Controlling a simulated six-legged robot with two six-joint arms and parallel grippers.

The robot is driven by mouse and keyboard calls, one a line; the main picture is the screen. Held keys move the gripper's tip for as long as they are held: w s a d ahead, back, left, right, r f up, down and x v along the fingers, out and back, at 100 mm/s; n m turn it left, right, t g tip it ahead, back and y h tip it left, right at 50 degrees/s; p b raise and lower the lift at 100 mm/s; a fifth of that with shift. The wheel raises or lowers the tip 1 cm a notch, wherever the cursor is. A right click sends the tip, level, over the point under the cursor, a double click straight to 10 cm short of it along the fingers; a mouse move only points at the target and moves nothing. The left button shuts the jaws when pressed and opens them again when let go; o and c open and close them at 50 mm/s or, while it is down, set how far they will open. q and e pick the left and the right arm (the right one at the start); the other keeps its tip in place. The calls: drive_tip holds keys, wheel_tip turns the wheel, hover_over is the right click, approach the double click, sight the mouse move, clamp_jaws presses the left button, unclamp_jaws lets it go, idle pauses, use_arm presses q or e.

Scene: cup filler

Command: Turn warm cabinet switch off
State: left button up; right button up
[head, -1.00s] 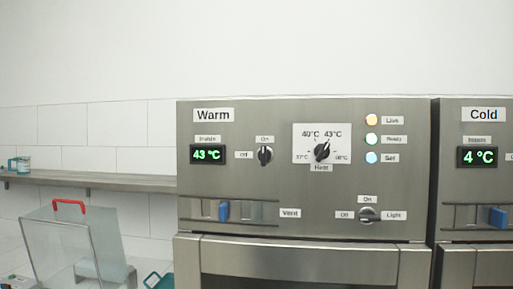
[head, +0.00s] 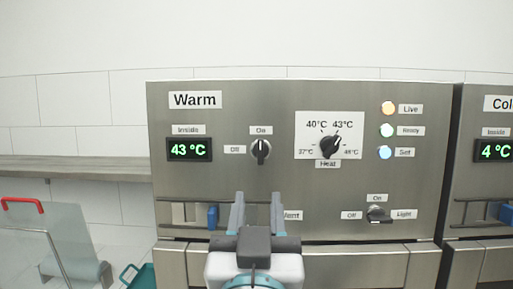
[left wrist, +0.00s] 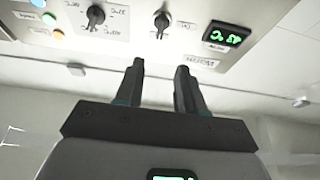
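The warm cabinet (head: 330,100) stands in front of me, with its steel panel filling the middle of the head view. Its On/Off switch (head: 261,151) is a black knob beside the green 43 °C display (head: 189,149). The knob stands upright, towards the On label. It also shows at the top of the upside-down left wrist view (left wrist: 162,20). My left gripper (head: 257,200) is below the knob, fingers pointing up, apart and empty. The fingers in the left wrist view (left wrist: 160,70) are also spread and touch nothing. My right gripper is not in view.
A heat knob (head: 331,146) and lit lamps (head: 388,130) are to the right of the switch. A light switch (head: 379,213) is lower right. A blue vent slider (head: 212,217) is left of my gripper. The cold cabinet (head: 485,170) stands at the right.

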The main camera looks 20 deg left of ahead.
sight(260, 148)
use_arm(q)
drive_tip(key=p+x, duration=0.4)
drive_tip(key=x, duration=0.9)
drive_tip(key=shift+w+a+r+p, duration=0.15)
drive_tip(key=shift+w+a+p, duration=0.05)
drive_tip(key=shift+w+p, duration=0.15)
drive_tip(key=shift+w, duration=0.55)
drive_tip(key=shift+s, duration=0.2)
drive_tip(key=shift+r, duration=0.1)
drive_tip(key=shift+c, duration=0.6)
clamp_jaws()
